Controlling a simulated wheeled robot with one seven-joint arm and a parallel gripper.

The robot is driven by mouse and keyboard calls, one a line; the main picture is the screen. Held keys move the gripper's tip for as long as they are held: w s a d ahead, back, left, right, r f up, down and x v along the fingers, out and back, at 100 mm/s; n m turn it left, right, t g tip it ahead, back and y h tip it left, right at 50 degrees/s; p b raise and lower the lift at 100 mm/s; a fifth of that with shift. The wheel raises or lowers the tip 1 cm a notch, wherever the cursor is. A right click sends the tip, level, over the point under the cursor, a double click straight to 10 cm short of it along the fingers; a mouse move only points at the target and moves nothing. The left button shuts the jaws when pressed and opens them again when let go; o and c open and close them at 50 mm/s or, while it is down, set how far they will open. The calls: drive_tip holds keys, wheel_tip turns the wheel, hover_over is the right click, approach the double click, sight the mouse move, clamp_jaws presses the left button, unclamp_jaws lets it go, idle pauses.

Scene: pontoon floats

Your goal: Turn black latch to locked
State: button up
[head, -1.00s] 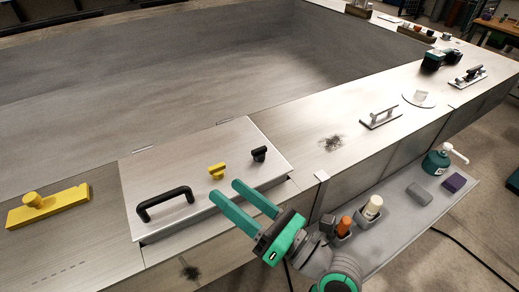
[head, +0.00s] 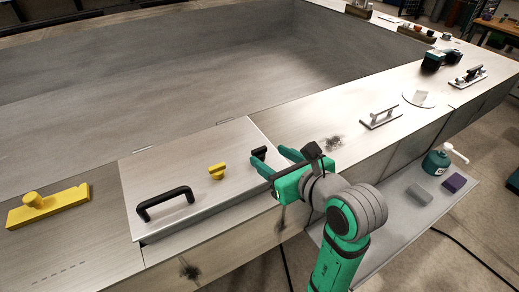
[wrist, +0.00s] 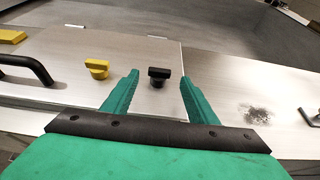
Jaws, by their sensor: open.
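The black latch (wrist: 158,76) is a small knob on the metal hatch panel (head: 150,165). In the wrist view it stands between the two green fingers of my gripper (wrist: 158,82), with a gap on each side. In the head view the black latch (head: 259,153) is partly hidden by a finger. My gripper (head: 276,163) is open and holds nothing. The yellow latch (head: 217,170) is to the left of the black one, and also shows in the wrist view (wrist: 97,68). I cannot read the latch's locked or unlocked state.
A black handle (head: 164,204) stands on the panel's left part. A yellow block with a knob (head: 48,206) lies further left. A metal-handled plate (head: 380,118) and a white-topped disc (head: 418,99) are to the right. A side shelf (head: 395,235) holds a green pump bottle (head: 437,161).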

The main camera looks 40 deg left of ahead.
sight(261, 151)
drive_tip(key=x, duration=0.7)
drive_tip(key=shift+s, duration=0.1)
drive_tip(key=shift+c, duration=0.3)
drive_tip(key=c, duration=1)
